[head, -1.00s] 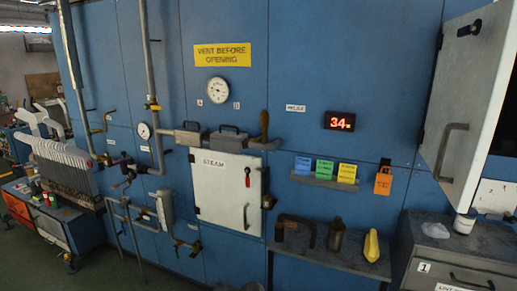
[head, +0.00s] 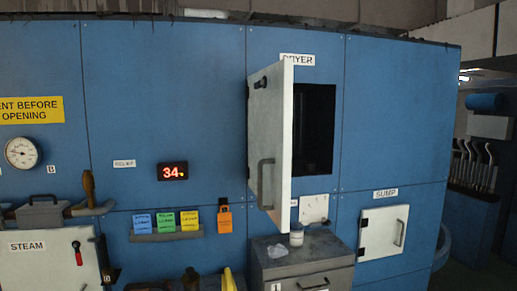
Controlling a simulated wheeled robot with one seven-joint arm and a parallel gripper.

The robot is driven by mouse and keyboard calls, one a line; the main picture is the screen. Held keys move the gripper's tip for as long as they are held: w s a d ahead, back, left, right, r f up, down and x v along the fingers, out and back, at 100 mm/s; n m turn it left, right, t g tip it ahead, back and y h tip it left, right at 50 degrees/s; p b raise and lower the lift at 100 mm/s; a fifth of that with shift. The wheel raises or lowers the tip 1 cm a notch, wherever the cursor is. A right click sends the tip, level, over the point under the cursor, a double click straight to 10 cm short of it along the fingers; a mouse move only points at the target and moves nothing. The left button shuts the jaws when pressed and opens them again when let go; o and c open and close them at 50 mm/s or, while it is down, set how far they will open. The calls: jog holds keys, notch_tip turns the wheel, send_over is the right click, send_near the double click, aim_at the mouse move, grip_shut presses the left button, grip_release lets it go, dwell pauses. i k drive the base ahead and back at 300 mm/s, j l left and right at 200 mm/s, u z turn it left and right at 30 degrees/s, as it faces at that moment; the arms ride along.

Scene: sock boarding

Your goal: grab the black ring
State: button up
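I cannot pick out a black ring in the head view. My gripper is not in view. The dryer door (head: 266,140) stands open, with a black latch near its top and a grey handle lower down. The dryer opening (head: 315,130) behind it is dark, and I cannot make out what is inside. The steam door (head: 50,265) at the lower left is shut and partly cut off by the frame.
A grey cabinet (head: 300,266) stands below the dryer, with a small white jar (head: 296,236) on top. The sump door (head: 383,232) is shut. Coloured cards (head: 167,222) stand on a wall ledge. A yellow object (head: 229,280) shows at the bottom edge.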

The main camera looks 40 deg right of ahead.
aim_at(309, 166)
jog(key=l+z, duration=0.4)
jog(key=l, duration=0.4)
jog(key=i+l+z, duration=0.1)
jog(key=l+z, duration=0.25)
jog(key=l, duration=0.45)
